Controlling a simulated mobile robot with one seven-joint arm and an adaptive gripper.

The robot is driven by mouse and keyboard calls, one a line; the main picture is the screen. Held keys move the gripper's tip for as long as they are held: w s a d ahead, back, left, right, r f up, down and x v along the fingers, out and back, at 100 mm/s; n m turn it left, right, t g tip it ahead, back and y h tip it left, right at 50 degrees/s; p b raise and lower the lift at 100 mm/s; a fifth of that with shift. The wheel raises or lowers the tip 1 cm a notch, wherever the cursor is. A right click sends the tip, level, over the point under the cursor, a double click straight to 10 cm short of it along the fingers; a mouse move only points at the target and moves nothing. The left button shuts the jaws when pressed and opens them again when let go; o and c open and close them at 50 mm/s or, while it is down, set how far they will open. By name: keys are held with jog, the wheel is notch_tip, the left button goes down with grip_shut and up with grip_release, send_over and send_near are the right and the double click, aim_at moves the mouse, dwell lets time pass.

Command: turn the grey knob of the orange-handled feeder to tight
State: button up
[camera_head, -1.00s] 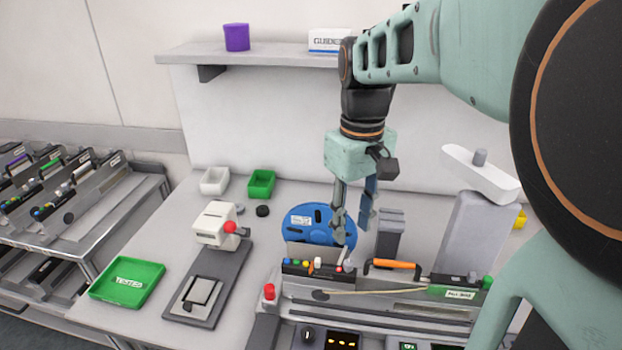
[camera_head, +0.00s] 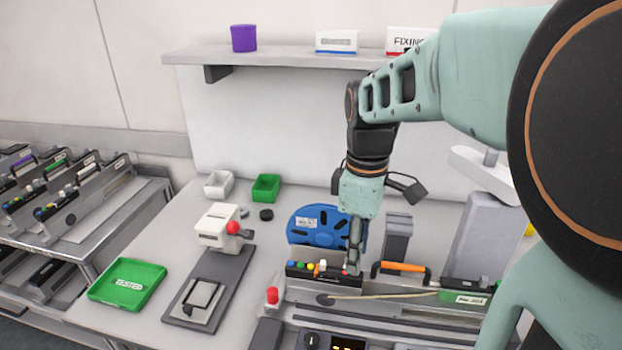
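The orange-handled feeder (camera_head: 380,288) lies on the bench at the lower middle, with its orange handle (camera_head: 403,267) on top. A row of coloured buttons (camera_head: 312,269) sits at its left part, left of the handle. My gripper (camera_head: 354,268) points down at the feeder between these buttons and the handle. Its fingers line up one behind the other, so their opening cannot be judged. The grey knob is not clearly visible; the fingertips cover the spot where it showed earlier. I cannot tell whether they touch it.
A blue reel (camera_head: 314,226) stands behind the feeder, with a grey block (camera_head: 397,236) to its right. A press with a red ball (camera_head: 232,228) and a green tray (camera_head: 127,284) are at left. A trolley of feeders (camera_head: 80,220) stands far left. My arm blocks the right side.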

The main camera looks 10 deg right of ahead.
jog(key=shift+f, duration=1.5)
jog(key=shift+c, duration=0.3)
grip_shut()
